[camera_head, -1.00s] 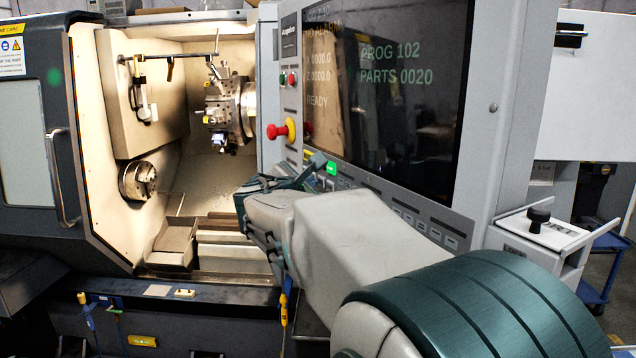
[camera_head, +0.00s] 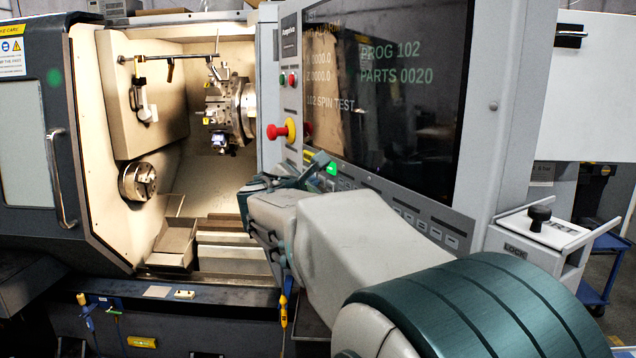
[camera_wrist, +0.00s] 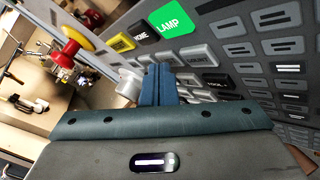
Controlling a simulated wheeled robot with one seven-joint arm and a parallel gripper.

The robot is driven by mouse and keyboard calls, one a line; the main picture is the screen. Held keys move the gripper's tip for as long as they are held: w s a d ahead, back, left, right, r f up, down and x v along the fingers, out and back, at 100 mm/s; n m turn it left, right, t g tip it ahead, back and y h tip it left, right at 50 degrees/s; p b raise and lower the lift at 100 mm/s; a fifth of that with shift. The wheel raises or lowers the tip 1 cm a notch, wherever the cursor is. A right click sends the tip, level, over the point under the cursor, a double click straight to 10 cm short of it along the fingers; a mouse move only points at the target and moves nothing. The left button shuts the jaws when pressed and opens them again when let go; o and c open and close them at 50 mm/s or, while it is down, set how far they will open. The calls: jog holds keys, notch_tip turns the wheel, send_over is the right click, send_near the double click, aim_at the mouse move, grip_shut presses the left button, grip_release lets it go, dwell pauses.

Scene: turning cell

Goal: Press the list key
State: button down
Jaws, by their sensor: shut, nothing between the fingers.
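The key panel (camera_wrist: 230,72) of the machine control fills the upper right of the wrist view. I cannot read a list label on any key; the fingers hide part of the key rows. My gripper (camera_wrist: 158,72) is shut and empty, its tips at the keys below the LAMP key; I cannot tell whether they touch. In the head view my gripper (camera_head: 318,162) is at the panel's left end. The screen (camera_head: 390,80) reads "102 SPIN TEST", PROG 102 and PARTS 0020.
A red emergency stop knob (camera_head: 278,131) on a yellow base juts out left of the keys; it also shows in the wrist view (camera_wrist: 76,40). The lathe's lit work area (camera_head: 215,195) stands open at left. A small box with a black knob (camera_head: 539,217) is at right.

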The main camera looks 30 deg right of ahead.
jog(key=shift+a, duration=0.65)
jog(key=a, duration=0.5)
jog(key=shift+w, duration=0.2)
dwell(0.6)
jog(key=s+a+f+m+g+y, duration=0.25)
jog(key=s+f+m, duration=0.25)
jog(key=s+f, duration=0.25)
jog(key=s+a+f+m+g+y, duration=0.1)
jog(key=s+f+m+g+y, duration=0.2)
jog(key=s+f+m, duration=0.35)
jog(key=s+a+f+m+g+y, duration=0.1)
jog(key=s+a+f+m+y, duration=0.6)
jog(key=s+a+f, duration=0.3)
jog(key=shift+s+f+g, duration=0.35)
jog(key=shift+s, duration=0.05)
